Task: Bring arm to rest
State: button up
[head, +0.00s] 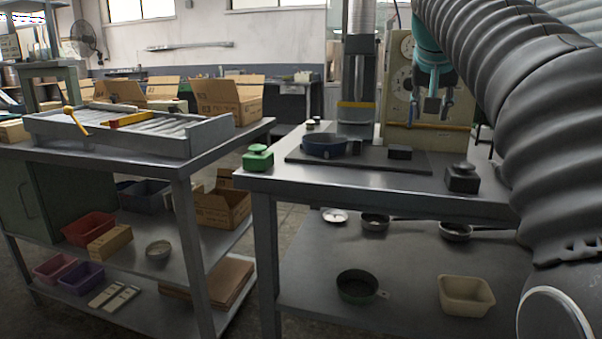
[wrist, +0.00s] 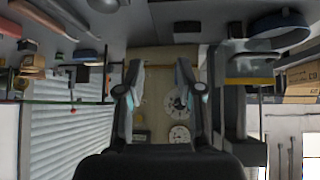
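My gripper (head: 432,110) hangs from the arm at the upper right in the head view, above the right-hand metal table (head: 290,180). Its two fingers are apart, with nothing between them. In the wrist view the fingers (wrist: 158,78) also stand apart and empty, with dials on a pale panel visible behind them. A blue pan (head: 325,147) sits on a dark flat plate (head: 360,163) on that table, left of and below the gripper, not touching it.
A green weight-like object (head: 258,157) and a black one (head: 462,178) stand near the table's front corners. A small dark block (head: 400,152) lies on the plate. A pale dial panel (head: 400,85) and a column machine (head: 358,75) stand behind. Pans and a beige tub (head: 466,294) are below.

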jog(key=s+a+f+n+g+y, duration=0.1)
jog(key=s+a+f, duration=0.3)
jog(key=s+f, duration=1)
jog(key=s+a+f+n+g+y, duration=0.1)
jog(key=s+a+f+n+y, duration=0.1)
jog(key=s+f, duration=1.2)
notch_tip(320, 180, down, 7)
jog(key=shift+a+r+n, duration=0.2)
jog(key=shift+a+n, duration=0.4)
jog(key=shift+a, duration=0.6)
